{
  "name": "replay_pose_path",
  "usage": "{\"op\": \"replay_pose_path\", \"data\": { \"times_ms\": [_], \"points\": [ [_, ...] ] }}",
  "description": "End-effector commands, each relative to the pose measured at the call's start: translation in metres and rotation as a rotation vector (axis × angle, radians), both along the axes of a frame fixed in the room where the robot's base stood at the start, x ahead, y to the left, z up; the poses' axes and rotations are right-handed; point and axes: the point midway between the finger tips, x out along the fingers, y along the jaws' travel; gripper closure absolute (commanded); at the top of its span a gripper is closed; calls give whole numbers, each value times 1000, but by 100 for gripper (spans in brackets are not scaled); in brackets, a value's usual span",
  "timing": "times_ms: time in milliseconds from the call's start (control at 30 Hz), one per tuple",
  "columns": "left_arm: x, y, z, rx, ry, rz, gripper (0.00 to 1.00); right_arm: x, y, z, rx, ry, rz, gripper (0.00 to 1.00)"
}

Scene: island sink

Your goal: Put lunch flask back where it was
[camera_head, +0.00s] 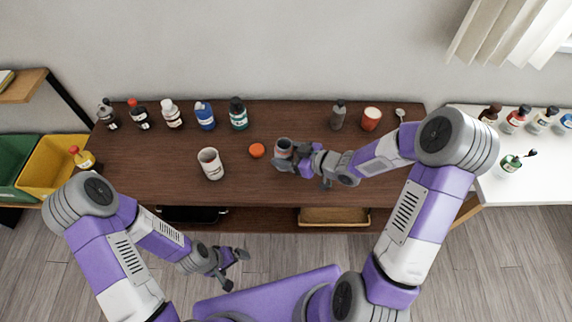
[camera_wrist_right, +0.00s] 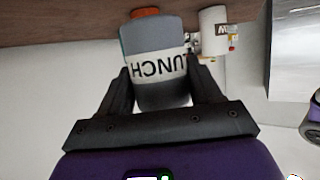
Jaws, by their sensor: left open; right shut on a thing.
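The lunch flask (camera_wrist_right: 155,65) is a grey cylinder with a white band reading "LUNCH", upside down in the right wrist view. In the head view the flask (camera_head: 284,146) is at the middle of the brown table, partly hidden by the gripper. My right gripper (camera_head: 287,163) is shut on it, with a finger on each side in the wrist view (camera_wrist_right: 158,88). I cannot tell whether the flask touches the table. My left gripper (camera_head: 236,270) is open and empty, in front of the table and away from the objects.
Several bottles, including a blue one (camera_head: 204,116), line the back left.

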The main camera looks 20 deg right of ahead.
Motion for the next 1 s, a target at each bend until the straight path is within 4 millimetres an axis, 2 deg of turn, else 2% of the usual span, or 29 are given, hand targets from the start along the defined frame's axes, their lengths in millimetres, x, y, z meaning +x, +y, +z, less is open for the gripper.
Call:
{"op": "replay_pose_path", "data": {
  "times_ms": [133,300,733,767,900,1000],
  "points": [
    [0,0,-5,0,0,0,7,0,0,-12,0,0,-1,71],
    [0,0,-14,0,0,0,7,0,0,-37,0,0,-1,71],
    [0,0,-18,0,0,0,7,1,0,-44,-1,-3,-1,71],
    [0,0,-18,0,0,0,7,0,0,-43,-2,-2,-1,33],
    [0,0,-17,0,0,0,7,0,0,-43,-2,-2,-1,12],
    [0,0,-17,0,0,0,7,0,0,-43,-2,-2,-1,11]
  ]
}}
